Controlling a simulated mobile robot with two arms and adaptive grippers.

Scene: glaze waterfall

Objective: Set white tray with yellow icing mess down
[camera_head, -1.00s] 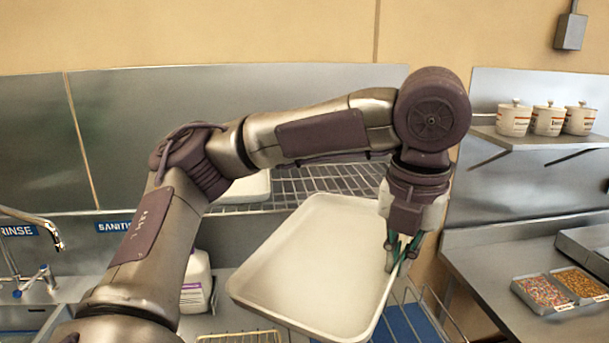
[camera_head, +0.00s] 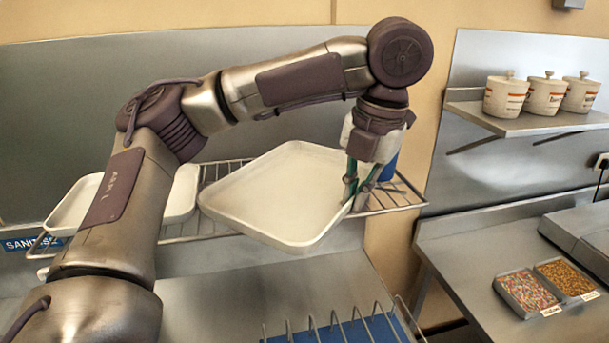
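A white tray (camera_head: 275,195) is held in the air, tilted, in front of a wire shelf. Its inner surface looks plain white; I see no yellow icing on it. My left gripper (camera_head: 358,203) is shut on the tray's right edge, its fingers pointing down at the rim. A second white tray (camera_head: 183,196) lies on the wire shelf (camera_head: 398,192) at the left, partly hidden behind my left arm. A blue rack with wire dividers (camera_head: 345,330) stands below on the steel counter. My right gripper is not in view.
A bare steel counter (camera_head: 220,300) lies below the held tray. At the right, a steel worktop (camera_head: 465,245) holds two sprinkle trays (camera_head: 527,292). A wall shelf (camera_head: 545,122) above carries three white canisters (camera_head: 545,95).

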